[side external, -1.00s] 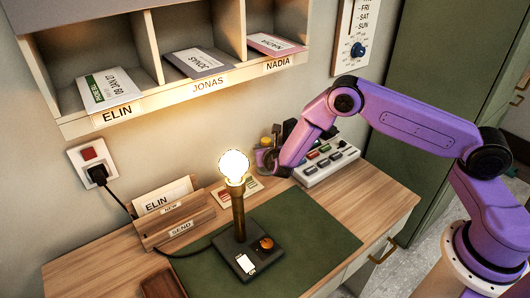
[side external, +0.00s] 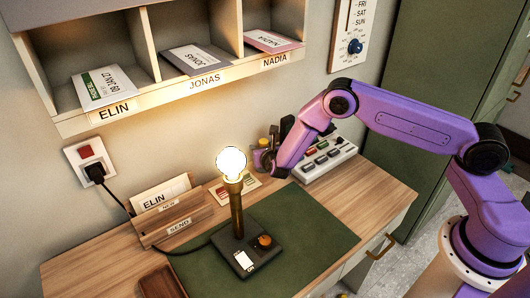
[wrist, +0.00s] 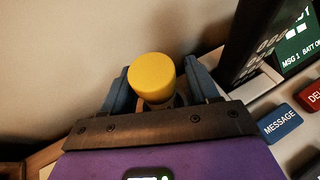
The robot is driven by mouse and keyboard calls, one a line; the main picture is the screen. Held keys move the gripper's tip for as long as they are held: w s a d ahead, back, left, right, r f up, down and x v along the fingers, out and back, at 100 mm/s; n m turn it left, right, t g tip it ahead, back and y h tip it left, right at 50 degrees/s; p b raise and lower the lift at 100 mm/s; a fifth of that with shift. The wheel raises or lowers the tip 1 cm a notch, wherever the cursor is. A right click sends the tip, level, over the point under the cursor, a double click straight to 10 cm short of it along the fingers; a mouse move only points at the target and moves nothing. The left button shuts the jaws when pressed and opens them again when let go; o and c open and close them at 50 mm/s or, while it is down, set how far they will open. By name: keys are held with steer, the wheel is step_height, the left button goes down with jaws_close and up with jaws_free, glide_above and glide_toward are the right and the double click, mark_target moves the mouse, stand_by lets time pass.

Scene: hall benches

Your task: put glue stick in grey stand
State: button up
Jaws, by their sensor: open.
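A yellow round cap (wrist: 152,76), which looks like the top of the glue stick, stands between my gripper's fingers in the wrist view. My gripper (wrist: 158,86) is open, one blue-grey finger on each side of the cap; contact cannot be told. In the side view my gripper (side external: 268,162) is low at the back of the bench by the wall, partly hidden by my own arm. A small yellowish top (side external: 263,142) shows just beside it there. The lower part of the glue stick is mostly hidden. I cannot make out the grey stand clearly in either view.
A message device with coloured keys (side external: 322,158) stands right of my gripper; its blue MESSAGE key (wrist: 280,125) is close in the wrist view. A lit lamp (side external: 236,212) stands on the green mat (side external: 310,232). The mat's right part is clear. Pigeonholes (side external: 150,110) overhang the back.

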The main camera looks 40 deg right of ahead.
steer(key=v, duration=1.2)
steer(key=shift+r, duration=0.1)
steer(key=s+d+r+m+g+h, duration=0.2)
steer(key=s+r+m, duration=0.3)
steer(key=r, duration=0.2)
steer(key=s+d+r+m+g+y, duration=0.1)
steer(key=s+r+m+g+y, duration=0.1)
steer(key=s, duration=0.8)
steer(key=s+d+r+m+g+y, duration=0.1)
steer(key=s+r+m+g+y, duration=0.2)
steer(key=s+m, duration=0.4)
steer(key=s+d+r+m+g+y, duration=0.1)
steer(key=s+r+m+g, duration=0.3)
steer(key=s, duration=1)
steer(key=shift+r+m+g+y, duration=0.4)
steer(key=shift+r+g+y, duration=0.2)
steer(key=shift+r+y, duration=0.25)
